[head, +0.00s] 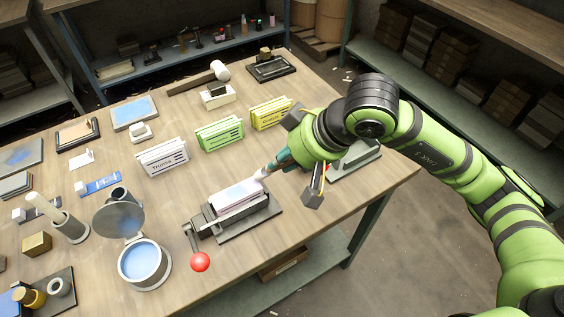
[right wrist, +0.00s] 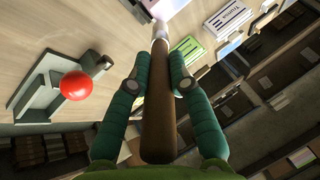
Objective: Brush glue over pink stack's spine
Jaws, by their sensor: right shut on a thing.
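The pink stack (head: 240,203) sits clamped in a grey press (head: 262,219) near the middle front of the table, its pale top edge facing up with a bluish tint. My right gripper (head: 273,166) is shut on a brush, whose brown handle (right wrist: 157,120) runs between the fingers in the right wrist view. The brush's pale tip (head: 259,175) is at the far right end of the stack's top; I cannot tell if it touches. The glue pot (head: 143,264) stands open at the front left, with blue glue inside. My left gripper is not in view.
The press has a lever with a red ball (head: 200,262) at its front left. White (head: 161,157), green (head: 219,134) and yellow (head: 270,114) upright stacks stand behind it. A cylindrical holder (head: 70,229) stands left of the pot. The table's right edge lies beyond the press.

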